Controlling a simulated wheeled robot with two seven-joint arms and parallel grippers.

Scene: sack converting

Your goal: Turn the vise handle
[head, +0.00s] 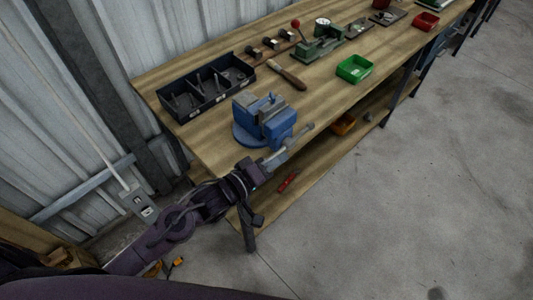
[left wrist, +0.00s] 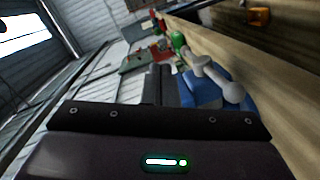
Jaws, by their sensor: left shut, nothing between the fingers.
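A blue bench vise (head: 278,127) stands at the near corner of the wooden workbench; its blue body also shows in the left wrist view (left wrist: 202,92). Its grey handle bar (head: 297,138) has a rounded knob at its upper right end. In the left wrist view the handle (left wrist: 216,77) lies just right of my fingers, with a rounded knob at each end. My left gripper (head: 273,163) is shut and empty, close to the lower end of the handle; I cannot tell whether they touch. In the left wrist view the fingers (left wrist: 160,82) are together. My right gripper is not in view.
The workbench (head: 325,108) carries a black divided tray (head: 207,92), a wooden-handled tool (head: 288,77), a green bin (head: 355,68), a red bin (head: 426,21) and a green device (head: 318,47). A lower shelf holds a red-handled tool (head: 288,182). The right floor is clear.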

